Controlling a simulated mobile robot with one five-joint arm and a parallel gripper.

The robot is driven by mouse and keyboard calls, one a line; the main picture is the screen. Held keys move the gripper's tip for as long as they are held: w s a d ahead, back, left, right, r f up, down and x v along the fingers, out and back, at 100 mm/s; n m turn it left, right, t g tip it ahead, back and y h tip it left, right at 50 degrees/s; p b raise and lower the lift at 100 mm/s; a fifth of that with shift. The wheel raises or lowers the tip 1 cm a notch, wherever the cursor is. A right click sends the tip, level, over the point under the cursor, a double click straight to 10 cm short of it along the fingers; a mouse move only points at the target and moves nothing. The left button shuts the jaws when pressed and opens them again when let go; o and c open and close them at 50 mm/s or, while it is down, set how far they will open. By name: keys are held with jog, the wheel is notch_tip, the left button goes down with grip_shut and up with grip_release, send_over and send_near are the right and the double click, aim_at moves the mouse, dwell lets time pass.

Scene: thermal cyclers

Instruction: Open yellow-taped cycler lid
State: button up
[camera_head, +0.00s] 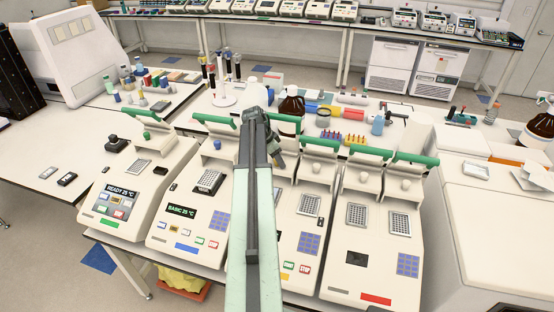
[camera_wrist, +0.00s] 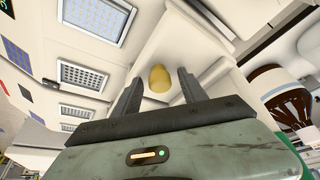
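The third cycler from the left (camera_head: 304,268) has a yellow-orange tape strip on its front, partly hidden by my arm. Its visible well block (camera_head: 309,205) is uncovered, and a pale lid part with a green handle (camera_head: 320,143) stands behind it. My gripper (camera_head: 277,158) is over the back of this cycler, beside the brown bottle. In the wrist view, my gripper (camera_wrist: 158,92) is open. A yellowish knob (camera_wrist: 159,78) on a white surface (camera_wrist: 185,45) shows between its fingers, with gaps on both sides. I cannot tell the lid's exact angle behind my arm.
Cyclers with green (camera_head: 125,190), blue (camera_head: 187,222) and red (camera_head: 372,255) tape stand alongside. A brown bottle (camera_head: 291,108) stands close behind my gripper; it also shows in the wrist view (camera_wrist: 285,95). Tubes and racks crowd the bench behind.

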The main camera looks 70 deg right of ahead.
jog(key=p+v, duration=0.7)
jog(key=shift+a+r, duration=0.2)
jog(key=shift+r, duration=0.15)
jog(key=shift+w, duration=0.15)
